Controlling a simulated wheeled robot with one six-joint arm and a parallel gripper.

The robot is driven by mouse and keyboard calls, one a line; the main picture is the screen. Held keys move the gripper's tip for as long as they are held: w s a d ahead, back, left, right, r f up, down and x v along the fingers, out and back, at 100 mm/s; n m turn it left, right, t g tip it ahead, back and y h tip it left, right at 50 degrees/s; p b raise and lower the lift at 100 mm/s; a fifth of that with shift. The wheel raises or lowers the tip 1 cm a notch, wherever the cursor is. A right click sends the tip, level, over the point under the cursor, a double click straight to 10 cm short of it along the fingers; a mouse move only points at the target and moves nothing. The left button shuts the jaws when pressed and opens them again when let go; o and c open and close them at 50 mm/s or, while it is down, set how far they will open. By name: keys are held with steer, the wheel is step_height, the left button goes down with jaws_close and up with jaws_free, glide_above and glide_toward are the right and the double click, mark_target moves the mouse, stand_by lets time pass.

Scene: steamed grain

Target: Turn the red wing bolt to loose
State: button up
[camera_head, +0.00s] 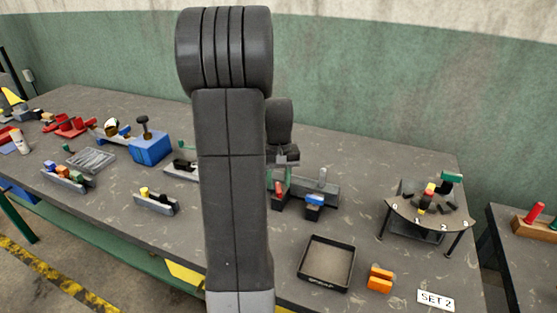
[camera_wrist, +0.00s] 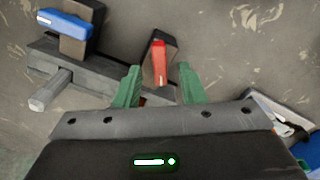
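The red wing bolt (camera_wrist: 159,62) sits on a dark block in the wrist view, its long side running nearly up and down the picture. In the head view the red wing bolt (camera_head: 279,188) shows just right of my arm, partly hidden. My gripper (camera_wrist: 160,68) has its two green fingers apart, one on each side of the bolt's near part in the picture. A gap shows on both sides, and I see no contact. Whether the fingertips are down at the bolt's height I cannot tell. In the head view my gripper (camera_head: 282,172) is mostly hidden behind my arm.
A blue wing bolt (camera_wrist: 65,22) on a similar block and a grey peg (camera_wrist: 50,90) stand left of my fingers in the wrist view. A black tray (camera_head: 304,280), an orange piece (camera_head: 380,278) and a small numbered stand (camera_head: 400,212) are right on the table.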

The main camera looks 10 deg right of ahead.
mark_target(279, 187)
step_height(279, 187, up, 12)
stand_by(0.3)
step_height(279, 187, down, 14)
steer(key=shift+r, duration=0.1)
stand_by(0.6)
steer(key=shift+r, duration=0.1)
steer(key=shift+f, duration=0.3)
steer(key=shift+r+m, duration=0.15)
steer(key=shift+m, duration=0.25)
steer(key=m, duration=0.9)
steer(key=shift+r, duration=0.1)
stand_by(1.3)
stand_by(0.4)
